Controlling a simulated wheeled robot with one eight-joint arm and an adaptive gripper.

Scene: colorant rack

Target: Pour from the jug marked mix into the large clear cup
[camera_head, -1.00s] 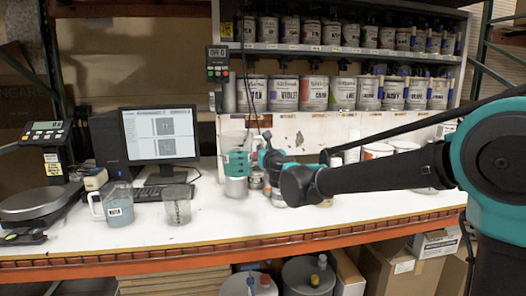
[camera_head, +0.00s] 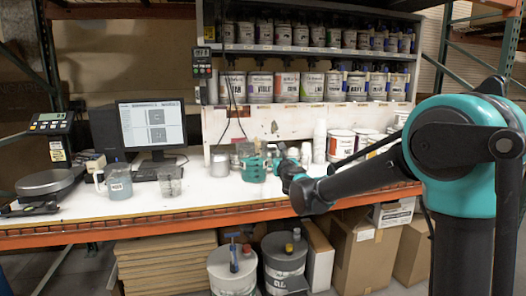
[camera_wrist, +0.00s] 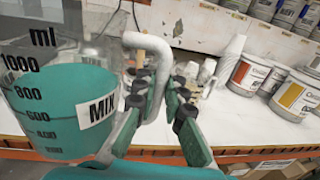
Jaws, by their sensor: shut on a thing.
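The jug marked MIX (camera_wrist: 50,95) fills the left of the wrist view. It is clear, with a black millilitre scale and teal liquid inside, and looks roughly upright. My gripper (camera_wrist: 160,100) is shut on its white handle (camera_wrist: 150,48). In the head view the jug (camera_head: 252,168) is small and teal, in front of the rack, with my gripper (camera_head: 278,168) at its right. A clear cup with dark markings (camera_head: 169,183), apparently the large clear cup, stands on the left part of the bench, apart from the held jug. Its contents are unclear.
Another handled jug (camera_head: 119,186) with bluish contents and a small label stands left of the cup. A scale (camera_head: 48,182) and a monitor (camera_head: 153,125) are further left and behind. Paint cans (camera_head: 341,145) and white stacked cups (camera_head: 319,142) stand right. Shelves of cans overhang the back.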

